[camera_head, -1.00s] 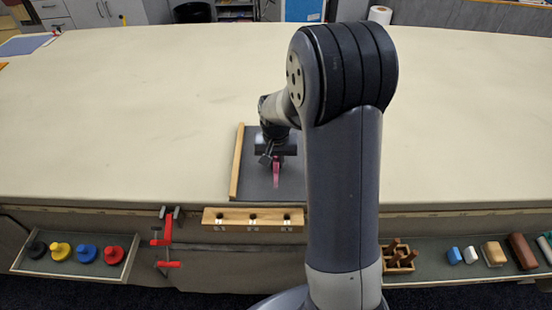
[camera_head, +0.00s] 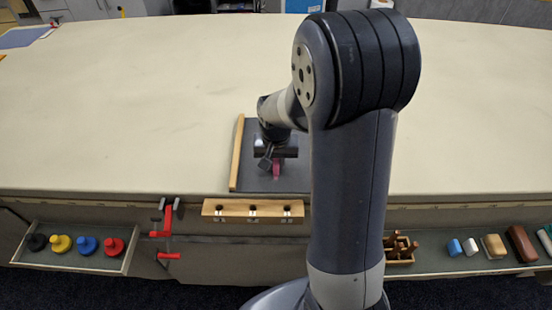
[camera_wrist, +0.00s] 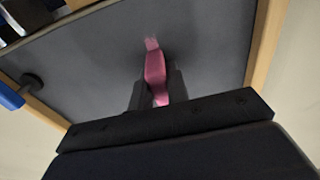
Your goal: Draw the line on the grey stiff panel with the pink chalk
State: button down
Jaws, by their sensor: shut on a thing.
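The grey stiff panel (camera_head: 255,180) lies on the table near its front edge, with a wooden strip along its left side. It also fills much of the wrist view (camera_wrist: 90,60). My gripper (camera_head: 277,167) is over the panel and shut on the pink chalk (camera_wrist: 155,72). The chalk points down at the panel, and its tip is at or very near the surface; I cannot tell the exact contact. A short faint pink mark (camera_wrist: 151,43) shows on the panel by the chalk tip. My arm hides the panel's right part in the head view.
A wooden holder with holes (camera_head: 252,210) is on the table's front edge. A red clamp (camera_head: 167,232) is left of it. A tray with coloured knobs (camera_head: 75,262) and a shelf with blocks (camera_head: 493,246) hang in front. The tabletop behind the panel is clear.

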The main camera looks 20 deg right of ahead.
aim_at(276, 181)
jog(key=shift+s, duration=0.15)
jog(key=shift+s+a+r, duration=0.1)
jog(key=shift+s+a, duration=0.25)
jog(key=shift+s, duration=0.5)
jog(key=shift+s+a, duration=0.3)
jog(key=shift+s, duration=0.65)
notch_tip(276, 181, up, 7)
jog(key=p, duration=0.5)
jog(key=shift+f, duration=0.2)
